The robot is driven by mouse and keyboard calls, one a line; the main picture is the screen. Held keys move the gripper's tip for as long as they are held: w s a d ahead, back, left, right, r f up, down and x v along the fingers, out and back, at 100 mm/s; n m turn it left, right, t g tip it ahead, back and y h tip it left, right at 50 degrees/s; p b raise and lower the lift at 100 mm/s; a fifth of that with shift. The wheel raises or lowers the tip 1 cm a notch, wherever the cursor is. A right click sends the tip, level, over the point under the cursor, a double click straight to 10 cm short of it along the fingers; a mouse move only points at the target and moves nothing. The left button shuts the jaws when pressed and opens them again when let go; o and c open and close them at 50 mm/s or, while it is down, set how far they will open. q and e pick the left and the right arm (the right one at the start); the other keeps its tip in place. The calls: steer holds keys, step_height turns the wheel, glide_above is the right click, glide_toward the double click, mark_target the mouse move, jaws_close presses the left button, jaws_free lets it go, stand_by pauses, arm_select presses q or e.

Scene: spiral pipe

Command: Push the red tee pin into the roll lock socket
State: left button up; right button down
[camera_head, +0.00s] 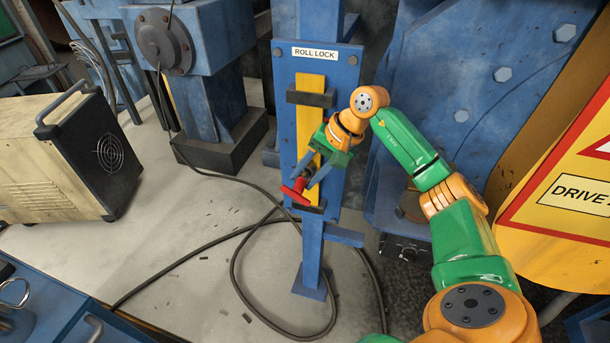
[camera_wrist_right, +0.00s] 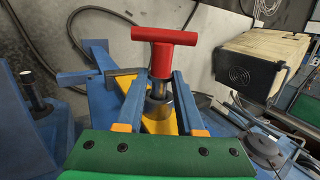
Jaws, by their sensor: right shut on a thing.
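The red tee pin (camera_head: 297,190) is at the lower part of the blue roll lock post, in front of its yellow strip. In the right wrist view the pin (camera_wrist_right: 162,55) shows its red crossbar and red stem, with a grey metal cylinder (camera_wrist_right: 158,97) below. I cannot tell whether that cylinder is the pin's shank or the socket, or how deep the pin sits. My right gripper (camera_head: 308,180) is shut on the pin; its two blue fingers (camera_wrist_right: 159,80) flank the stem. The roll lock post (camera_head: 337,105) carries a "ROLL LOCK" label (camera_head: 316,53). My left gripper is not in view.
A black cable (camera_head: 235,262) loops over the floor around the post's foot. A beige machine (camera_head: 60,155) stands at left. Blue bolted plates (camera_head: 500,100) and a yellow drive sign (camera_head: 560,190) are at right.

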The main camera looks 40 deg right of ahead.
steer(key=shift+w+d+r+p, duration=0.15)
steer(key=shift+w+d+p, duration=0.35)
steer(key=shift+d, duration=0.1)
steer(key=c, duration=0.9)
jaws_free()
steer(key=shift+o, duration=0.2)
steer(key=shift+s+a+f+b, duration=0.2)
steer(key=shift+s+f+b, duration=0.05)
steer(key=shift+b, duration=0.2)
steer(key=shift+s+a+r, duration=0.15)
steer(key=shift+a, duration=0.15)
jaws_close()
